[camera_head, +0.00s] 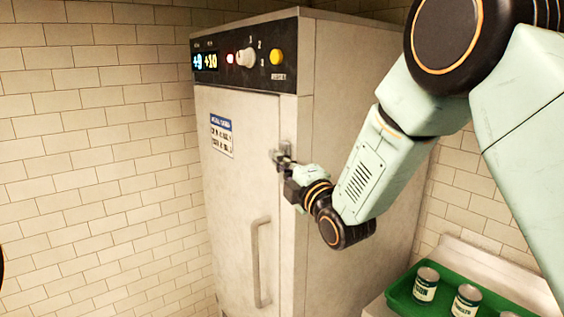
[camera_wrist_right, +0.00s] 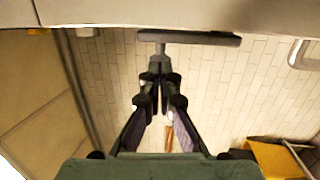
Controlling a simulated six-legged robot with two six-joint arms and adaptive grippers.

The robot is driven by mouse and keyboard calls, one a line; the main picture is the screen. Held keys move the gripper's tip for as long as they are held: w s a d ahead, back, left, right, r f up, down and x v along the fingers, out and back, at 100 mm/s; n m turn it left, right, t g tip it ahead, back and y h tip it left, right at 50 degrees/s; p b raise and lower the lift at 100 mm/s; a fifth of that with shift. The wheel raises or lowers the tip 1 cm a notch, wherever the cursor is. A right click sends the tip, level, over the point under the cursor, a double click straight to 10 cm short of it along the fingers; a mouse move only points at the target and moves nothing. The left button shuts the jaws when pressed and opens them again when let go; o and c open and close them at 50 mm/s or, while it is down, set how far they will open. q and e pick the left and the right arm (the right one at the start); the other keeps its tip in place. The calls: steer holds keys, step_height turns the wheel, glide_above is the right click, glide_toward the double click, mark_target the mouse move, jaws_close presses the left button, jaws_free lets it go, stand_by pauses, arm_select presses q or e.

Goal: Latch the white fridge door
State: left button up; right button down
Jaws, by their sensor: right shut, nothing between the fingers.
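The white fridge (camera_head: 245,190) stands against the tiled wall, its door facing front and looking flush with the frame. A long vertical handle (camera_head: 255,262) is on the lower door. A small metal latch (camera_head: 279,156) sits at the door's right edge, partly hidden by my right gripper (camera_head: 287,172). In the wrist view a dark latch bar (camera_wrist_right: 205,39) crosses above the fingertips of my right gripper (camera_wrist_right: 160,72). The fingers are closed and empty, at or very near the bar's stem; I cannot tell whether they touch. My left gripper is not in view.
A green tray (camera_head: 400,296) with several cans, including one can (camera_head: 426,284), lies on a counter at lower right. Tiled wall is at left.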

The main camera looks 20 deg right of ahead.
steer(key=shift+w+a+r+g+p, duration=0.1)
steer(key=shift+w+r+g+p, duration=0.05)
steer(key=shift+r+g+p, duration=0.2)
